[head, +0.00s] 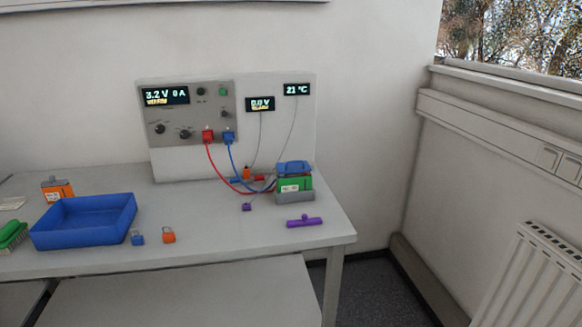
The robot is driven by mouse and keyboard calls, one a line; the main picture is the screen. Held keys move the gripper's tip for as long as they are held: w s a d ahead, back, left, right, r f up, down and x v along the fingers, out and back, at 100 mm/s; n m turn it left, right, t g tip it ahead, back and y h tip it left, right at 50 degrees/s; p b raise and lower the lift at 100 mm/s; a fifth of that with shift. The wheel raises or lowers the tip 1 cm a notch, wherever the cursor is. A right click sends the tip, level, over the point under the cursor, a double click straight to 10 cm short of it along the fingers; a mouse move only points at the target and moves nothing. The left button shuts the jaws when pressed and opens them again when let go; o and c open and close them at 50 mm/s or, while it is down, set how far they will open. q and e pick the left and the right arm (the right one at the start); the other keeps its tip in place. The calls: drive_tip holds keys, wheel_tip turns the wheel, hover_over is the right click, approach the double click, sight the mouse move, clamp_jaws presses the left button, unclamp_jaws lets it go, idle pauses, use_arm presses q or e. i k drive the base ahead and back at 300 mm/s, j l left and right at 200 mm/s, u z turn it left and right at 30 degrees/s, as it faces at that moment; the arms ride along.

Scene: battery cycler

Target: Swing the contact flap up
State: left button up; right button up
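A green battery block (296,184) with a white label sits in a grey holder (296,198) near the right end of the table. A blue flap-like part (294,167) lies over the top of the block, roughly level; it looks like the contact flap. Its hinge and contacts are too small to make out. Red and blue cables run from the panel towards the left side of the holder. Neither of my grippers is in the head view.
A cycler panel (187,112) stands at the back of the table (205,245). A purple T-shaped piece (304,221) lies in front of the holder. A blue tray (84,220), a blue clip (137,238) and an orange clip (168,235) are to the left. The table's front middle is clear.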

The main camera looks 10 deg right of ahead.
sight(301, 166)
drive_tip(key=i+l+z, duration=0.15)
drive_tip(key=i+z, duration=0.65)
